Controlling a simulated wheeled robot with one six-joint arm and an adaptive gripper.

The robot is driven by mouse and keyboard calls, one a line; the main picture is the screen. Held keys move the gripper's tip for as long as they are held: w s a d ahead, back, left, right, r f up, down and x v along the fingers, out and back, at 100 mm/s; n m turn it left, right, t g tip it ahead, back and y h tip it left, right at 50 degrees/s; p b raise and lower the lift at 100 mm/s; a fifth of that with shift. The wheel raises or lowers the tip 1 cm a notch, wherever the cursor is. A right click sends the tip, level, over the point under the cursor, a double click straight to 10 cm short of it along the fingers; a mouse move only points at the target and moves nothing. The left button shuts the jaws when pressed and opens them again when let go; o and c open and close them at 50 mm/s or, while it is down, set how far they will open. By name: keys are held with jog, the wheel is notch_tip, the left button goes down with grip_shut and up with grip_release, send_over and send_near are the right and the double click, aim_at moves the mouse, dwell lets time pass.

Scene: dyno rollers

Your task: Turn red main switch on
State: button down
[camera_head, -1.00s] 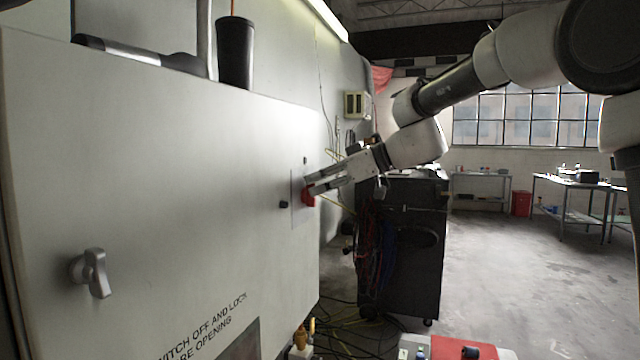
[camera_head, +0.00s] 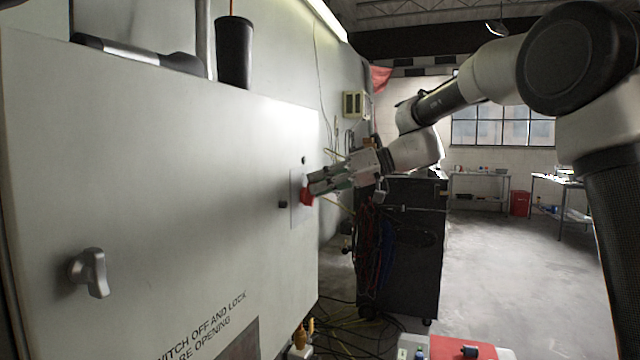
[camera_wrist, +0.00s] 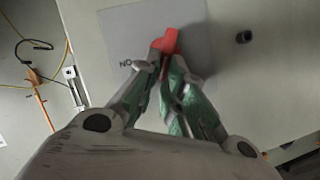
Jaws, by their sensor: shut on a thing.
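The red main switch (camera_head: 306,195) is on a plate (camera_head: 295,212) at the right end of the grey cabinet's front. In the wrist view the red switch (camera_wrist: 168,40) sticks out between my fingertips, on a light grey plate (camera_wrist: 120,32) with lettering that seems to read "ON". My gripper (camera_head: 311,188) is at the cabinet front, its fingers closed on the switch handle. In the wrist view my gripper (camera_wrist: 168,62) covers the near part of the handle. The handle looks tilted there.
The grey cabinet (camera_head: 150,190) fills the left side, with a silver door handle (camera_head: 90,272). A black cup (camera_head: 234,52) stands on top. A black cart (camera_head: 402,250) stands behind my gripper. Cables lie on the floor; open floor is at right.

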jog(key=f+m+g+y, duration=0.1)
jog(key=m, duration=0.2)
jog(key=w+f+m+g+y, duration=0.1)
jog(key=m, duration=0.2)
jog(key=f+m+g+y, duration=0.1)
jog(key=m+y, duration=0.1)
jog(key=m, duration=0.1)
jog(key=shift+w+d+m, duration=0.3)
jog(key=shift+w+d, duration=0.05)
dwell(0.5)
jog(key=c, duration=1.5)
grip_release()
